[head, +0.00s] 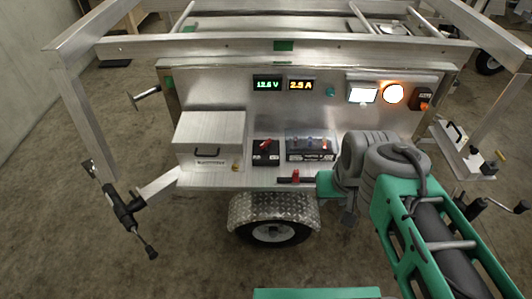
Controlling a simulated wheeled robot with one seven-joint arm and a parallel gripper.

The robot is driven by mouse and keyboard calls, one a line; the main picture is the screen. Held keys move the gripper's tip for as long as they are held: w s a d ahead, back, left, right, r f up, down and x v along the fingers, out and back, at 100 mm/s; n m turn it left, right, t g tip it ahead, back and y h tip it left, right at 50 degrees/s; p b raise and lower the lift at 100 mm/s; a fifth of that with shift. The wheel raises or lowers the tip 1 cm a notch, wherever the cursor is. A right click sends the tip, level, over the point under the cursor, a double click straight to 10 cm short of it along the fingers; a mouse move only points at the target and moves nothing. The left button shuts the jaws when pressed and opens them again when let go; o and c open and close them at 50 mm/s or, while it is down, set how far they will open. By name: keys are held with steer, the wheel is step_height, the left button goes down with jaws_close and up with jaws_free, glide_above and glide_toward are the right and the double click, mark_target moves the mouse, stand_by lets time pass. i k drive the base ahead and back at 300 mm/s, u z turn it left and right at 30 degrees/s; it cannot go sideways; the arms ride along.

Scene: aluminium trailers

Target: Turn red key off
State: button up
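A small red part that looks like a key (265,144) sits on top of a black box (266,158) on the trailer's metal shelf. Another red-orange part (424,104) sits on a dark switch housing at the right end of the upright panel. Which of them is the red key I cannot tell for sure. My gripper (288,180) reaches in from the right, in front of the shelf's front edge, below and right of the black box. A small red piece (295,175) shows at its dark tips; whether it is held is unclear. The finger opening is too small to make out.
A battery (310,155) under a clear cover stands right of the black box. A metal toolbox (212,135) stands left. Trailer rails frame the sides.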

mark_target(264, 145)
steer(key=k, duration=0.6)
steer(key=u, duration=0.7)
steer(key=i, duration=1.55)
steer(key=z, duration=0.7)
